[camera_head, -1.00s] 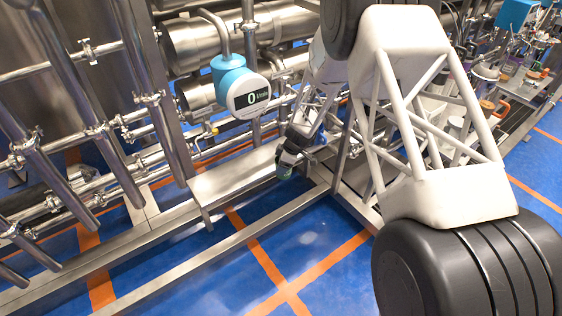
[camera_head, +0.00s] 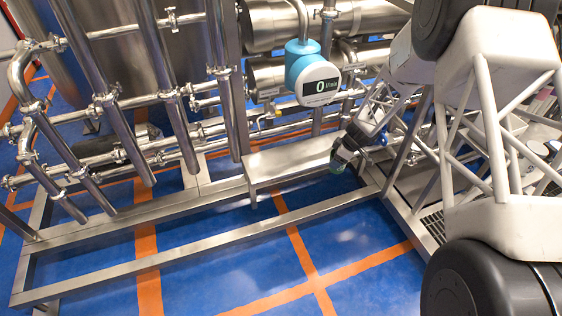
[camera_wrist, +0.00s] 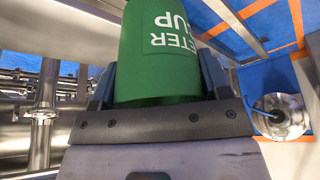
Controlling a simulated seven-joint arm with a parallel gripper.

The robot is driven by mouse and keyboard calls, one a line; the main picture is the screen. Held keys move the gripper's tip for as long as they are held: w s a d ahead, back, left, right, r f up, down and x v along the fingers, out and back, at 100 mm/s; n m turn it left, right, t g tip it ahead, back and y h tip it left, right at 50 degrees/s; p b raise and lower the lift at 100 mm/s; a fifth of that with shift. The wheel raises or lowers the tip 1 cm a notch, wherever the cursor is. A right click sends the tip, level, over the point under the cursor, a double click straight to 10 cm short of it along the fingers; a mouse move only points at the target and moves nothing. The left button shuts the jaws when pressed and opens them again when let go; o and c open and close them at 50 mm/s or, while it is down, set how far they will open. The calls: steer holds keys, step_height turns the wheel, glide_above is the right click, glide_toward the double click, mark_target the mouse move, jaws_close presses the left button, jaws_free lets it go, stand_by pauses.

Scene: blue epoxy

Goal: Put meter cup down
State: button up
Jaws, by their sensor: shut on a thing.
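The meter cup (camera_wrist: 160,60) is green with white lettering reading "...TER ...UP", seen upside down in the wrist view. My gripper (camera_wrist: 160,85) is shut on it, with one dark finger on each side. In the head view my gripper (camera_head: 343,155) is small, to the right of a low steel step and in front of the pipework. Only a small greenish patch of the cup (camera_head: 338,167) shows at its tip there. The cup is held above the blue floor and touches no surface that I can see.
A low steel step (camera_head: 290,163) stands beside my gripper. A flow meter (camera_head: 314,80) with a blue housing and a display reading 0 hangs above it. Steel pipes (camera_head: 110,110) fill the left. A steel frame rail (camera_head: 200,252) crosses the blue floor (camera_head: 350,235) with orange lines.

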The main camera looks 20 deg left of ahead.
steer(key=s+a+m+t+h, duration=0.1)
steer(key=s+a+m+t, duration=0.2)
steer(key=s+a+m, duration=0.6)
steer(key=shift+s+a+r+m, duration=0.15)
steer(key=shift+s+a+m, duration=0.15)
steer(key=shift+s+a, duration=4.6)
steer(key=shift+w+a, duration=0.55)
glide_above(262, 163)
steer(key=shift+s+d+f, duration=0.25)
steer(key=shift+s+f, duration=0.15)
steer(key=shift+f, duration=0.3)
steer(key=shift+w, duration=0.1)
steer(key=shift+d+x, duration=0.15)
steer(key=shift+x, duration=0.75)
steer(key=shift+d+x, duration=0.1)
steer(key=shift+x, duration=0.8)
steer(key=shift+f, duration=0.3)
